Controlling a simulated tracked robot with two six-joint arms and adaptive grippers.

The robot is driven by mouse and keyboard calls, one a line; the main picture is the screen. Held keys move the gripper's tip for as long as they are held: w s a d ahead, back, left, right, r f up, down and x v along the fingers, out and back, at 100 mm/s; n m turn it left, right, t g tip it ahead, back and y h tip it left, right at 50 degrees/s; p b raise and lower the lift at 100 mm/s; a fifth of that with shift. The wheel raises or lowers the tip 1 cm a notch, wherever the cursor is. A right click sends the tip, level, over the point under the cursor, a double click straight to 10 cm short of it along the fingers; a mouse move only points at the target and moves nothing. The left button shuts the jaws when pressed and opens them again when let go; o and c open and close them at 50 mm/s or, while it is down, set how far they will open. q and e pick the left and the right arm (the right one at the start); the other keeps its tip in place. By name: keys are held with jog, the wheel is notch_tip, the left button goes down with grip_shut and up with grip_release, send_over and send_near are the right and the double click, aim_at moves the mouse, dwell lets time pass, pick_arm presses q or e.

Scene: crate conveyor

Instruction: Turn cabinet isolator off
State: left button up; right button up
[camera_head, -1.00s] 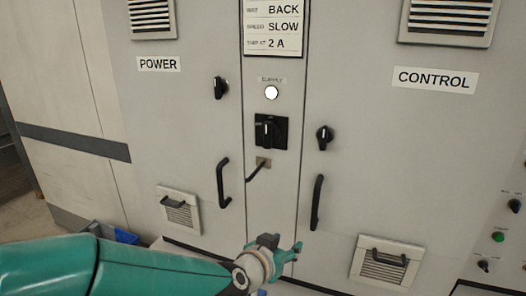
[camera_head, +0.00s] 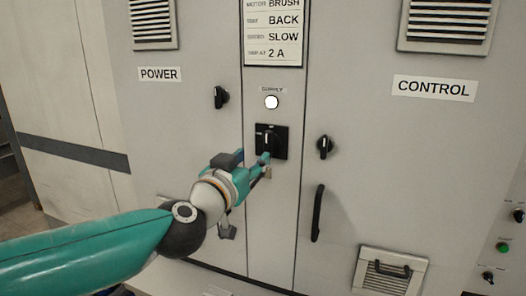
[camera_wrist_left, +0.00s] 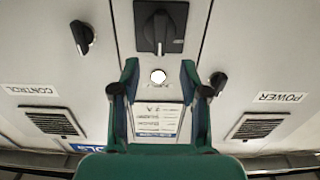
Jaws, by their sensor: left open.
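The cabinet isolator (camera_head: 267,140) is a black rotary switch on a square black plate in the cabinet's middle strip. Its handle stands about upright, with a white mark. It also shows at the top of the left wrist view (camera_wrist_left: 161,26), which is upside down. My left gripper (camera_head: 254,163) is open and empty, just below and left of the isolator in the head view. Its fingertips (camera_wrist_left: 160,76) frame the white supply lamp in the wrist view. I cannot tell whether a finger touches the isolator plate. My right gripper is out of view.
The lamp (camera_head: 271,102) above the isolator looks lit. Smaller black knobs flank it, on the POWER door (camera_head: 221,97) and CONTROL door (camera_head: 325,146). A black door handle (camera_head: 317,213) juts out at lower right. A settings sign (camera_head: 273,34) hangs above.

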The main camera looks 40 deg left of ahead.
aim_at(266, 144)
pick_arm(q)
jog(key=x, duration=0.8)
jog(key=shift+w+a, duration=0.1)
jog(key=shift+w, duration=0.2)
